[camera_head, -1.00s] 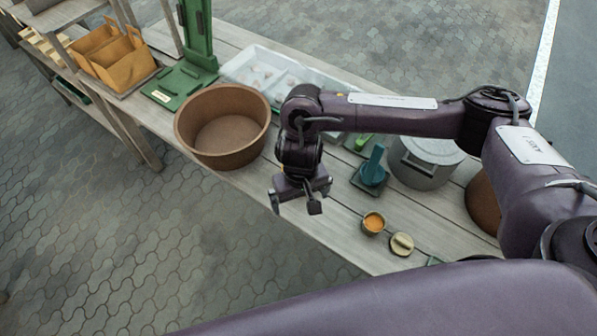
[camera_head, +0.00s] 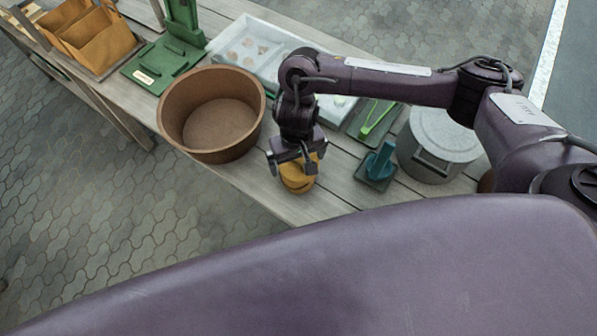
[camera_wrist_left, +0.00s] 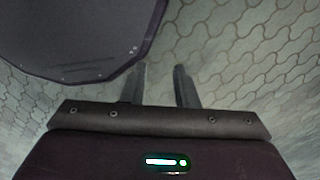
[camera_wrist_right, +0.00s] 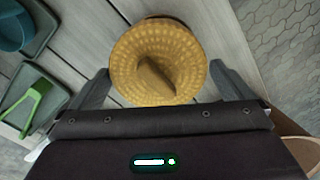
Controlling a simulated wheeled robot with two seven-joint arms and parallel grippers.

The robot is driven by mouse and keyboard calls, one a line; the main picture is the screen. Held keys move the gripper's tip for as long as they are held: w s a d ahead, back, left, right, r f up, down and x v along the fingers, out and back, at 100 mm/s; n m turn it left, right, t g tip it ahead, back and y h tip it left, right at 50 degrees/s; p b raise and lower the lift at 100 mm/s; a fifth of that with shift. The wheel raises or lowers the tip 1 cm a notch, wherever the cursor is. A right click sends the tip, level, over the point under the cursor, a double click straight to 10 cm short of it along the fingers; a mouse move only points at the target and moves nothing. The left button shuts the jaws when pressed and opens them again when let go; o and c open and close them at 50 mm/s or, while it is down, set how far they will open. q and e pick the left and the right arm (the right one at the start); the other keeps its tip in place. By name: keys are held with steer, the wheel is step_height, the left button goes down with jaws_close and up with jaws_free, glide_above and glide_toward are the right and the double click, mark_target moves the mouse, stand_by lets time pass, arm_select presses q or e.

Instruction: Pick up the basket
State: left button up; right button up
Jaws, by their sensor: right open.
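A round, yellow woven basket (camera_wrist_right: 158,62) with a raised piece on top is in the right wrist view, standing on the grey plank table. My right gripper (camera_wrist_right: 160,88) is open, with one finger on either side of the basket's near part. In the head view, the right gripper (camera_head: 292,165) is over the basket (camera_head: 297,184) and partly hides it. I cannot tell whether the fingers touch it. My left gripper (camera_wrist_left: 160,85) is open and empty over the paving, with its fingers a little apart; it is not seen in the head view.
A large brown tub (camera_head: 212,115) stands left of the right gripper. A teal tool on a tray (camera_head: 377,165), a grey lidded pot (camera_head: 437,145) and a green tong-like tool (camera_head: 376,118) are to the right. A pale tray (camera_head: 250,52) lies behind.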

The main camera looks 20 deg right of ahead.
mark_target(305, 188)
steer(key=f, duration=0.3)
steer(key=shift+w, duration=0.2)
steer(key=shift+w+f, duration=0.1)
steer(key=shift+f, duration=0.35)
steer(key=shift+d, duration=0.1)
steer(key=c, duration=0.7)
steer(key=shift+c, duration=0.3)
arm_select(q)
steer(key=shift+w+f, duration=0.15)
steer(key=shift+w, duration=0.15)
arm_select(e)
steer(key=shift+r, duration=0.15)
